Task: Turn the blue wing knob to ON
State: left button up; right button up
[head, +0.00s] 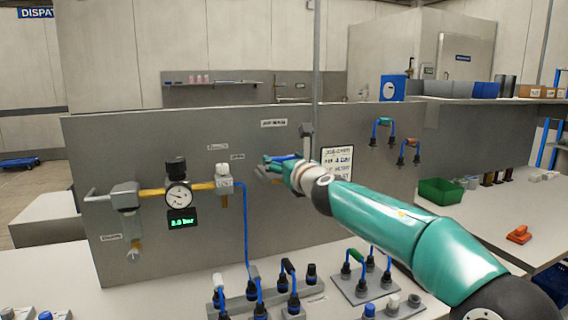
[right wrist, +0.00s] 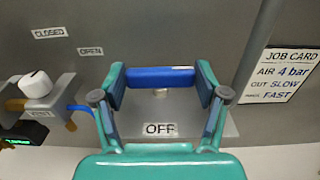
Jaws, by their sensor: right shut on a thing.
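The blue wing knob (right wrist: 160,77) sits on a grey plate on the panel in the right wrist view. Its bar lies level across the picture, with the OFF label (right wrist: 160,129) below it. My right gripper (right wrist: 160,84) is shut on the knob, one green finger at each end of the bar. In the head view my right gripper (head: 272,166) is at the panel, and its fingers and wrist hide most of the knob. No ON label can be made out. My left gripper is not in view.
Left of the knob are a white-knobbed valve (head: 224,180) with a blue hose and a pressure gauge (head: 178,195). A job card (head: 338,163) hangs at right. Hose fittings stand on the bench below. A green bin (head: 440,191) is at right.

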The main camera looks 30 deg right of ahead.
jog(key=o, duration=1.2)
jog(key=shift+c, duration=0.2)
jog(key=shift+s, duration=0.1)
jog(key=v, duration=1.1)
jog(key=shift+s, duration=0.4)
jog(key=shift+a+f, duration=0.1)
